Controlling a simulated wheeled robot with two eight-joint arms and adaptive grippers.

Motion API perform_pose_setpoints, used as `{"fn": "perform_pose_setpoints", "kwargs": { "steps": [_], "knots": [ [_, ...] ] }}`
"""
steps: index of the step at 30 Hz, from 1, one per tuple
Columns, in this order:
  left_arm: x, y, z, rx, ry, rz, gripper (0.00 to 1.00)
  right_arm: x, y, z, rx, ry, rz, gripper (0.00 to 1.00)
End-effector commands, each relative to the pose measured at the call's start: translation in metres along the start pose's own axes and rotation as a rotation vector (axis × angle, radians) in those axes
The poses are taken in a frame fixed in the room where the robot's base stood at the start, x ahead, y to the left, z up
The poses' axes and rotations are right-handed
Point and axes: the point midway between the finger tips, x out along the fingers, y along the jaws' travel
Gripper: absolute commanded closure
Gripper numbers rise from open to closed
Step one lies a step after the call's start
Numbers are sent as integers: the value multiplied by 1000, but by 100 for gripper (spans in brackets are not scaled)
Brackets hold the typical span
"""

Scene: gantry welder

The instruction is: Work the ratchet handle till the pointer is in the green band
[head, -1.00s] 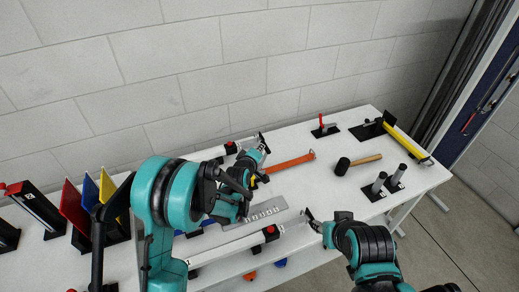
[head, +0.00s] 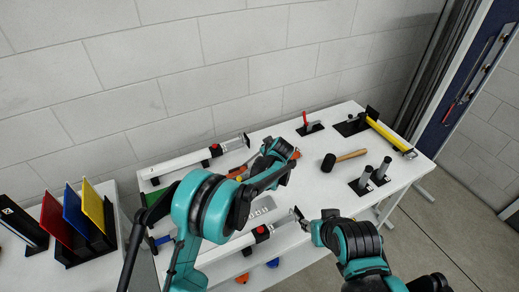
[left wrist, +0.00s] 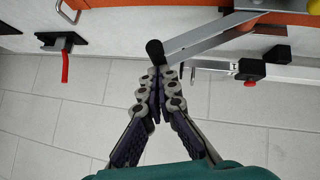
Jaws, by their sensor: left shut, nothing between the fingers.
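In the left wrist view a grey metal lever (left wrist: 205,38) ends in a black knob (left wrist: 155,50), perhaps the ratchet handle. My left gripper (left wrist: 157,76) is shut and empty, its fingertips right beside the knob; I cannot tell whether they touch. In the head view my left gripper (head: 280,148) is over the middle of the table, beside an orange bar (head: 295,155); my arm hides the lever there. I cannot make out a pointer or green band in either view.
Bar clamps with red knobs lie behind (head: 200,158) and in front (head: 262,234) of my left arm. Coloured panels (head: 75,213) stand left.

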Motion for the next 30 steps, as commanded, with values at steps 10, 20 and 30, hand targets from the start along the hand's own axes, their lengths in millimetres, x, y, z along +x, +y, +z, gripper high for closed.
{"fn": "perform_pose_setpoints", "kwargs": {
  "steps": [10, 20, 30],
  "knots": [
    [31, 18, 32, 210, -1, -210, 100, 18, 0, 13, 0, 0, 0, 64],
    [47, 21, 47, 273, -1, -273, 100, 27, 0, 19, 0, 0, 0, 64],
    [52, 22, 52, 272, -1, -271, 100, 30, 0, 21, 0, 0, 0, 64]
  ]
}}
